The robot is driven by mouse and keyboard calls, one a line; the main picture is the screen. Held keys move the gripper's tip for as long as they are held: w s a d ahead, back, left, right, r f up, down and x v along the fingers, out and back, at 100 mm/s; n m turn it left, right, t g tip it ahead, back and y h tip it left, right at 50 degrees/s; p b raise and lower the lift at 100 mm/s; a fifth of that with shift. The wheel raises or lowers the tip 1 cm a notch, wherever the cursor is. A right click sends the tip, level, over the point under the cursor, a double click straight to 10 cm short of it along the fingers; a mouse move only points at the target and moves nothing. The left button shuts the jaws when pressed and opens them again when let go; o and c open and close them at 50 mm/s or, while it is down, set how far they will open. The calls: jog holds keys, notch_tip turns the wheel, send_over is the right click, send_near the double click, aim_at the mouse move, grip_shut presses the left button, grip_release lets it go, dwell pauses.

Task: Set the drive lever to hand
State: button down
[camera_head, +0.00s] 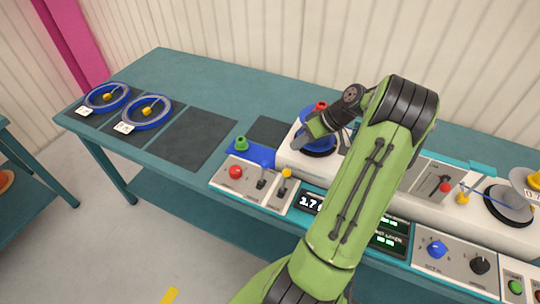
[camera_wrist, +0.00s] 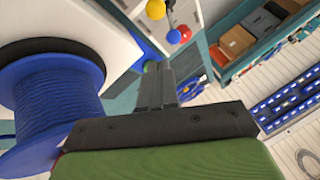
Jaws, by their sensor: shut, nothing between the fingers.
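Another lever with a red ball (camera_head: 445,187) stands on the machine to the right. I cannot read which is the drive lever. My gripper (camera_head: 304,141) is shut and empty, above the light machine beside a blue reel (camera_head: 318,150), behind and above the small panel. In the wrist view, the shut fingers (camera_wrist: 158,80) point toward the panel; a yellow ball (camera_wrist: 156,9) and a red ball (camera_wrist: 174,36) show beyond them.
A green knob (camera_head: 241,143) stands on a blue block just left of the gripper. Two blue reels (camera_head: 106,97) (camera_head: 146,112) lie on dark mats at the left. My arm hides the middle of the machine. A display and several knobs line the front.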

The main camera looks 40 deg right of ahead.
jog(key=b, duration=0.2)
send_near(263, 173)
jog(key=w+f, duration=0.1)
jog(key=f, duration=0.1)
jog(key=w+d+f, duration=0.1)
jog(key=w+f, duration=0.1)
jog(key=shift+w+d, duration=0.2)
jog(key=shift+w, duration=0.15)
jog(key=shift+b, duration=0.35)
jog(key=shift+s+a+r+h+b, duration=0.1)
jog(key=shift+a+r+h+b, duration=0.15)
jog(key=shift+b, duration=0.2)
